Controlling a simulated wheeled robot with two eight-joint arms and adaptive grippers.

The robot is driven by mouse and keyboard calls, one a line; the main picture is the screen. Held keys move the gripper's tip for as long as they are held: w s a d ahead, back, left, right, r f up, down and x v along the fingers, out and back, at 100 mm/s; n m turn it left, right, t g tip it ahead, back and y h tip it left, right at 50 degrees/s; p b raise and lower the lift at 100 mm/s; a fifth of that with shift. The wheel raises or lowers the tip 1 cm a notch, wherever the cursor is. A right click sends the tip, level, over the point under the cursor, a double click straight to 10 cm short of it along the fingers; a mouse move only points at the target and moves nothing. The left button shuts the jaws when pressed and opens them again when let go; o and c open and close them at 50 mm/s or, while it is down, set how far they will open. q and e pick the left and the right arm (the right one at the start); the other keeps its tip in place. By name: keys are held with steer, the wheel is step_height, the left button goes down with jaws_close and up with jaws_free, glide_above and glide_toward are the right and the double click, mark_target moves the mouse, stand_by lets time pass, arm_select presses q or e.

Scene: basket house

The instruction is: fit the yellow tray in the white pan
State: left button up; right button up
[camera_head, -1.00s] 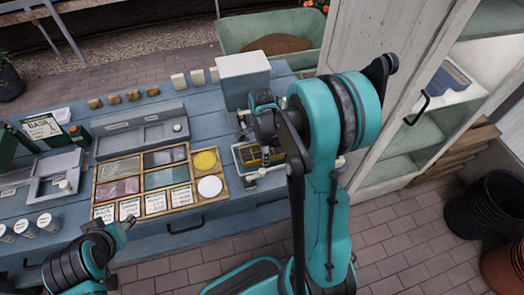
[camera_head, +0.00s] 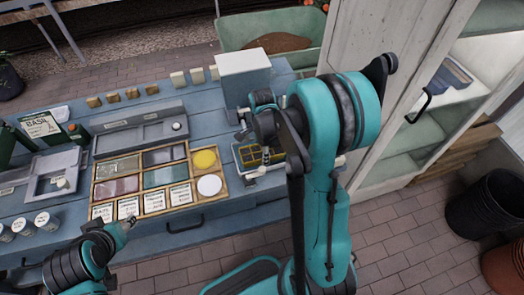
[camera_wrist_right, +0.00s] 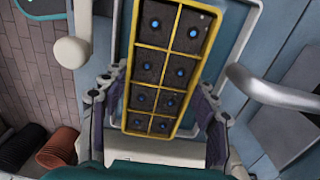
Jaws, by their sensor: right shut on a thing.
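The yellow tray (camera_wrist_right: 165,68) has a yellow frame and dark cells with blue dots. My right gripper (camera_wrist_right: 158,108) is shut on it, one finger on each long side. In the head view the yellow tray (camera_head: 250,156) lies over the white pan (camera_head: 243,172), partly hidden by my right gripper (camera_head: 268,140). In the right wrist view the white pan (camera_wrist_right: 242,30) shows around and behind the tray. I cannot tell whether the tray touches the pan's floor. My left gripper (camera_head: 131,222) is above the bench's front edge, away from the tray; its jaws are too small to read.
A wooden divided box (camera_head: 150,180) with yellow and white discs stands left of the pan. A white cabinet (camera_head: 385,80) with a dark handle is to the right. Small blocks line the bench's back edge.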

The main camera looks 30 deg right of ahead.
steer(key=shift+f, duration=0.15)
steer(key=o, duration=1.4)
steer(key=o, duration=0.4)
steer(key=shift+r+p, duration=2.9)
steer(key=shift+r, duration=1.15)
